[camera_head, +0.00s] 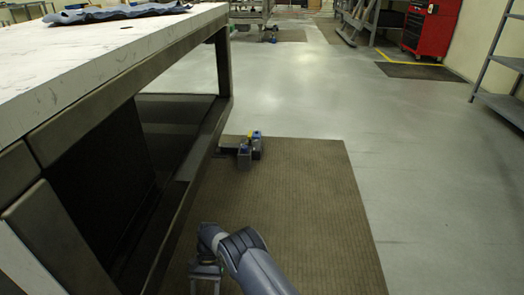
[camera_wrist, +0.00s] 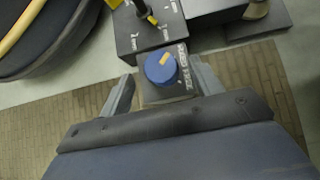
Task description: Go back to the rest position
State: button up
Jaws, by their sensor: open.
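My gripper (camera_head: 206,278) shows at the bottom of the head view, low over the brown mat, with my forearm reaching in from the lower right. In the wrist view my gripper (camera_wrist: 161,72) is open, its two grey fingers spread. A blue knob (camera_wrist: 160,68) with a yellow pointer mark, on a dark labelled plate, appears between the fingertips. I see no finger touching the knob, though their depth apart is unclear. Above it in the wrist view is a dark box (camera_wrist: 170,32) with a black and yellow lever (camera_wrist: 147,12).
A white-topped workbench (camera_head: 110,60) with a dark frame stands close on the left. A small device (camera_head: 243,150) with blue and yellow parts stands by the mat's far edge (camera_head: 300,160). Open grey floor (camera_head: 410,150) lies right; a red tool cabinet (camera_head: 430,28) and shelves are farther off.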

jog(key=x, duration=0.4)
jog(key=shift+w, duration=0.1)
